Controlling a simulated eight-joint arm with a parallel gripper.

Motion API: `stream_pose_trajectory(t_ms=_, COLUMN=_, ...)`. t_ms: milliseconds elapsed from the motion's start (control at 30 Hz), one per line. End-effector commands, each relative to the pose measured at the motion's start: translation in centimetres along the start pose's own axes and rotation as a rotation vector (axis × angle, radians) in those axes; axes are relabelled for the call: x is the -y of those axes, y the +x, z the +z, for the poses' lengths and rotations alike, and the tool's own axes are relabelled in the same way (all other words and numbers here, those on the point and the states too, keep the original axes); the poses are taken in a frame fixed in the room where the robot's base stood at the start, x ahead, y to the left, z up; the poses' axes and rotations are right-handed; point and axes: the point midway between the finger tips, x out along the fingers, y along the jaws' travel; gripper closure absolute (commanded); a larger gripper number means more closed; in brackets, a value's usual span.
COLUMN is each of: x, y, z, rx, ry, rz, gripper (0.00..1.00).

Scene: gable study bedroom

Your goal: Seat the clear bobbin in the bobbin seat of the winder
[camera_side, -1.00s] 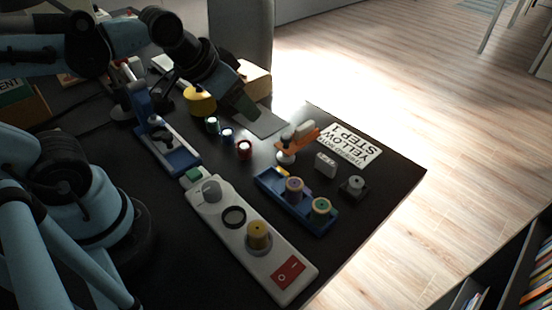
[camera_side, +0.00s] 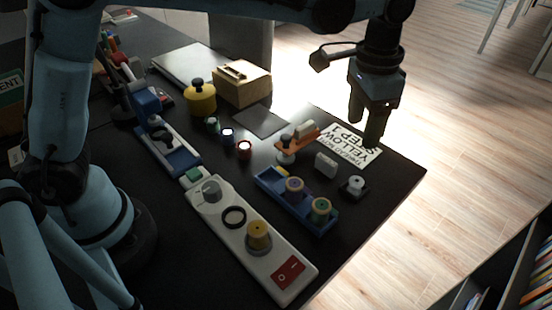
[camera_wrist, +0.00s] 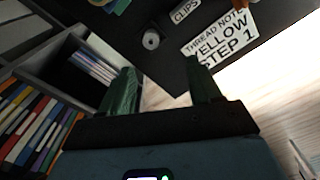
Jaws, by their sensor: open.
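A small pale bobbin (camera_side: 355,183), which looks like the clear one, sits in a dark square holder near the table's right edge. It also shows in the wrist view (camera_wrist: 151,40), beyond the fingertips. The winder (camera_side: 262,262) is a long white unit with a grey knob, a black ring (camera_side: 233,217), a yellow spool (camera_side: 258,234) and a red switch. I cannot tell for sure which part is the bobbin seat. My gripper (camera_side: 365,122) is open and empty, pointing down, raised near the thread sign and apart from the bobbin. It also shows in the wrist view (camera_wrist: 162,82).
Several small spools lie farther left. Beyond the table's right edge is floor.

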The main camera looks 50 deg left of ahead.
Motion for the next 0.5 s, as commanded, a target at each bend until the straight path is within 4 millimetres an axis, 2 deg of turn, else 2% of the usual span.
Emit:
stream_pose_trajectory(t_ms=100, x=-0.8, y=0.6, z=-0.7, rx=0.023, ry=0.023, rz=0.003, gripper=0.37)
stream_pose_trajectory(t_ms=267, x=-1.0, y=1.8, z=-0.8, rx=0.031, ry=0.029, rz=0.004, gripper=0.37)
stream_pose_trajectory(t_ms=500, x=-1.0, y=5.6, z=-0.7, rx=0.029, ry=0.028, rz=0.004, gripper=0.37)
